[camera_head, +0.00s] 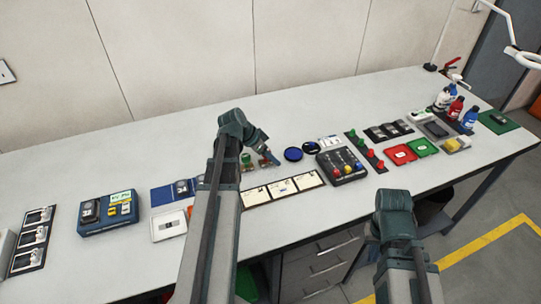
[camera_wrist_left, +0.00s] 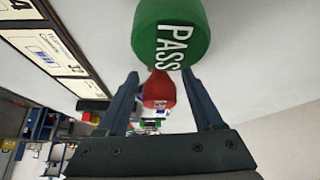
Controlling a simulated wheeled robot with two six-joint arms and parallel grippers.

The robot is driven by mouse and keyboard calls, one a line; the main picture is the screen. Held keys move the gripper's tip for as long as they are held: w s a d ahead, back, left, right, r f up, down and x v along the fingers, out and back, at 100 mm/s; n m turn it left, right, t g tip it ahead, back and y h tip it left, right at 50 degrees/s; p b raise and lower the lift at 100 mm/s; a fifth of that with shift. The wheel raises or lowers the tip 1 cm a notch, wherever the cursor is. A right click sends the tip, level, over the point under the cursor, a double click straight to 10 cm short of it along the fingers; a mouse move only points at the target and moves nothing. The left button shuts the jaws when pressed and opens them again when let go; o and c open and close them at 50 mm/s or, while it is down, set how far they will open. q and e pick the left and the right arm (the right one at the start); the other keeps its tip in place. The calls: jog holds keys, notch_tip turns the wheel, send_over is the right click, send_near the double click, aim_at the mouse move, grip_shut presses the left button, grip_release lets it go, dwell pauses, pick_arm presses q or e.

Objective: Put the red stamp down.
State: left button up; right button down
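A red stamp (camera_wrist_left: 158,91) shows between my left gripper's fingers in the left wrist view, with a small gap visible on each side. In the head view my left gripper (camera_head: 270,158) is low over the table, beside the green stamp (camera_head: 246,161). The gripper looks open and covers most of the red stamp there. The green stamp, marked PASS, is large and close in the left wrist view (camera_wrist_left: 170,35) and hides the red one's upper edge. The red stamp's base is hidden. My right arm is at the lower right; its gripper is not seen.
A round blue-black ink pad (camera_head: 293,154) is right of the left gripper. A row of white cards (camera_head: 283,188) lies in front. A grey box with coloured knobs (camera_head: 341,165) and red and green trays (camera_head: 400,154) are further right. Bare table lies behind.

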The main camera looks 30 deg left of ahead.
pick_arm(q)
jog(key=shift+r+p, duration=0.35)
jog(key=p+v, duration=0.9)
jog(key=v, duration=0.2)
jog(key=shift+s+a+r+p, duration=0.2)
jog(key=shift+r+p, duration=0.1)
jog(key=shift+p, duration=0.05)
jog(key=s+d+f+g+y, duration=0.1)
jog(key=s+d, duration=0.3)
jog(key=d, duration=0.7)
jog(key=s+d+f+n+g+y, duration=0.1)
jog(key=s+d, duration=0.3)
jog(key=d, duration=0.7)
jog(key=s+d+f+n+g+y, duration=0.1)
jog(key=s+d+g+y, duration=0.2)
jog(key=d, duration=0.8)
jog(key=shift+s+f+g, duration=0.2)
jog(key=shift+s+g, duration=0.1)
jog(key=shift+s, duration=0.1)
